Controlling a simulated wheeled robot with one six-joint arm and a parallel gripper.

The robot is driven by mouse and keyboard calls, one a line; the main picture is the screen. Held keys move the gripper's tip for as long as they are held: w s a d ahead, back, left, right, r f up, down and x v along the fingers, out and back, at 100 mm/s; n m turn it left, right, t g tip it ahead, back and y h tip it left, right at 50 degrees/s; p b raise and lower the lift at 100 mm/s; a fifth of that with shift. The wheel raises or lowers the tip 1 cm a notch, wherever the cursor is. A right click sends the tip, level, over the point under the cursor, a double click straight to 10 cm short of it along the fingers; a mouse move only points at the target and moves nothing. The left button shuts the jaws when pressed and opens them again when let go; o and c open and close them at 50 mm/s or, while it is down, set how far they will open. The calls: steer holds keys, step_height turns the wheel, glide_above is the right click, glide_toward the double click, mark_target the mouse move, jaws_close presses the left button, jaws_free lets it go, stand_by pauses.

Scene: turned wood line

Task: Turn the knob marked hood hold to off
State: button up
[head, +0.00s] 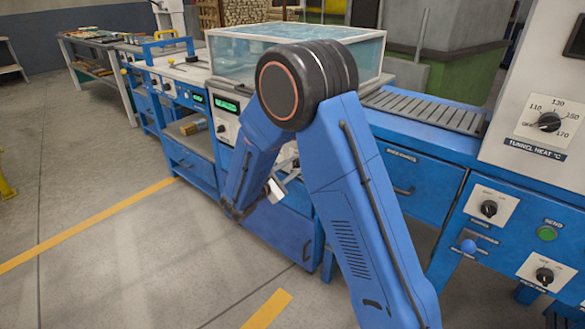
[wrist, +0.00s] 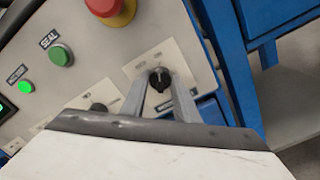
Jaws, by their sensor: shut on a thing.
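In the wrist view a black knob (wrist: 158,77) with a pale pointer line sits on a light square plate (wrist: 184,66) on the sloped panel. The pointer line looks directed toward the top of the picture. My gripper (wrist: 159,86) has one finger on each side of the knob and is shut on it. The plate's marks are too small to read, so I cannot tell which setting the knob stands at. In the head view my arm hides the knob and fingertips.
A green SEAL button (wrist: 61,55), another lit green button (wrist: 27,86) and a red mushroom button (wrist: 110,10) are on the same panel. A second black knob (wrist: 98,107) is partly hidden by my gripper. Open floor (head: 120,240) lies left of the blue machines.

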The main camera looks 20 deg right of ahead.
steer(key=n, duration=0.5)
steer(key=shift+n, duration=0.4)
steer(key=n, duration=0.5)
steer(key=shift+f+n, duration=0.1)
steer(key=shift+n, duration=0.2)
steer(key=o, duration=1.1)
steer(key=shift+c, duration=0.2)
steer(key=v, duration=1.7)
steer(key=shift+s+a, duration=0.2)
steer(key=shift+d, duration=0.1)
